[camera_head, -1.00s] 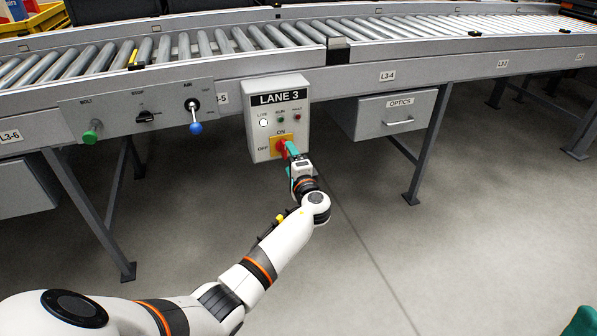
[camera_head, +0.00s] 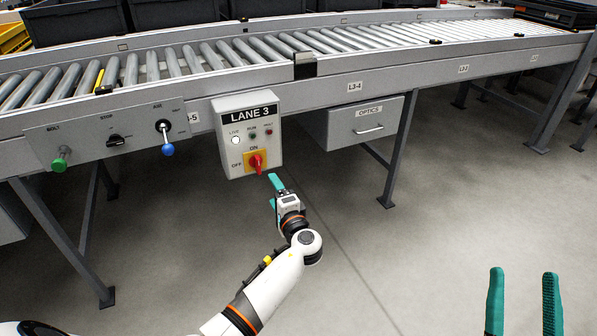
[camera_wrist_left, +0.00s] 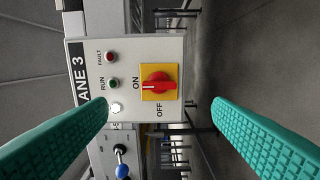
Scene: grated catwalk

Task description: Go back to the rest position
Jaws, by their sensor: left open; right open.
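My left gripper (camera_head: 274,191) is open and empty, just below and right of the LANE 3 switch box (camera_head: 229,160), apart from it. In the left wrist view its two green fingers (camera_wrist_left: 160,108) frame the box with a gap between them. The red rotary switch (camera_head: 256,163) sits on a yellow plate; its handle lines up with the ON mark. It also shows in the left wrist view (camera_wrist_left: 156,87). The white LIVE lamp (camera_head: 236,140) looks lit. My right gripper (camera_head: 524,273) is open and empty at the lower right, over the floor.
The roller conveyor (camera_head: 330,78) runs across the back. A control panel with a green knob (camera_head: 61,158) and a blue-tipped lever (camera_head: 167,149) is left of the box. An OPTICS drawer (camera_head: 366,130) hangs to the right, beside a support leg (camera_head: 398,155). The floor in front is clear.

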